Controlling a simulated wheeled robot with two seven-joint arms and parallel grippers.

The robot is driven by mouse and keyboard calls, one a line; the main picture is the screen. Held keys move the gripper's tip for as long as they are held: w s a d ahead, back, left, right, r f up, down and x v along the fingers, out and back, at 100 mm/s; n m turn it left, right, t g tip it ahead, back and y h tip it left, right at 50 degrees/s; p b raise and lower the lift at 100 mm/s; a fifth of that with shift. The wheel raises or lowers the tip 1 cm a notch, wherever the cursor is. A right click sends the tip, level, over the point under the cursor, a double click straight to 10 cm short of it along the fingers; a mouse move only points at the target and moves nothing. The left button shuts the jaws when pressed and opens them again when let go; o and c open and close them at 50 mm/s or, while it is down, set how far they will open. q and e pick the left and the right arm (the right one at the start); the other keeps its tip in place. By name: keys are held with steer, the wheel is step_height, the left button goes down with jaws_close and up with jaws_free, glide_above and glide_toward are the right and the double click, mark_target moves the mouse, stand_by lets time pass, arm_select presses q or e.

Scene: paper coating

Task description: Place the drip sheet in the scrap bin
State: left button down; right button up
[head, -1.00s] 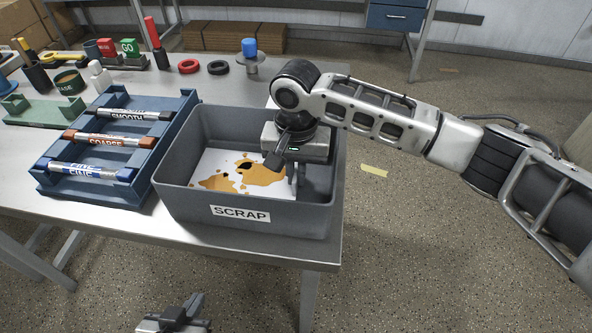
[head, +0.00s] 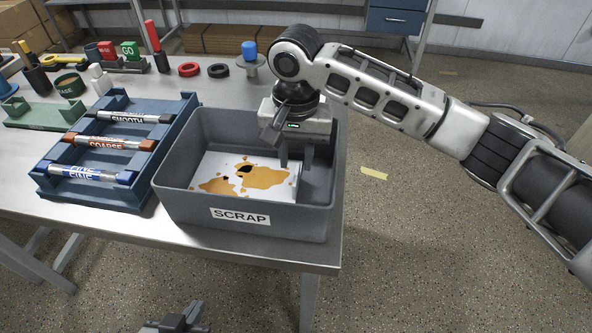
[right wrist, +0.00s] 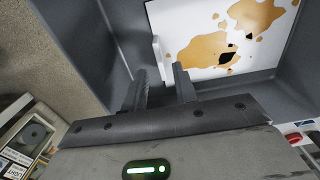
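The drip sheet (head: 215,168), white with orange-brown splotches and dark spots, lies in the grey scrap bin (head: 240,219). The sheet also shows in the right wrist view (right wrist: 285,30), with a small white upright tab at its near edge. My right gripper (head: 296,160) is over the back right of the bin, fingers pointing down and apart with nothing between them. In the right wrist view its fingertips (right wrist: 160,78) are near the tab, clear of the sheet. My left gripper (head: 175,326) shows only partly at the bottom edge, its fingertips unclear.
A blue rack (head: 165,150) with labelled rollers stands left of the bin. Red (head: 189,68) and black (head: 218,70) rings and a blue-topped stand (head: 249,67) are behind it. The bin sits near the table's right edge.

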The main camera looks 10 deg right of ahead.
step_height(320, 180, up, 7)
stand_by(0.3)
steer(key=shift+f, duration=0.15)
steer(key=shift+s, duration=0.1)
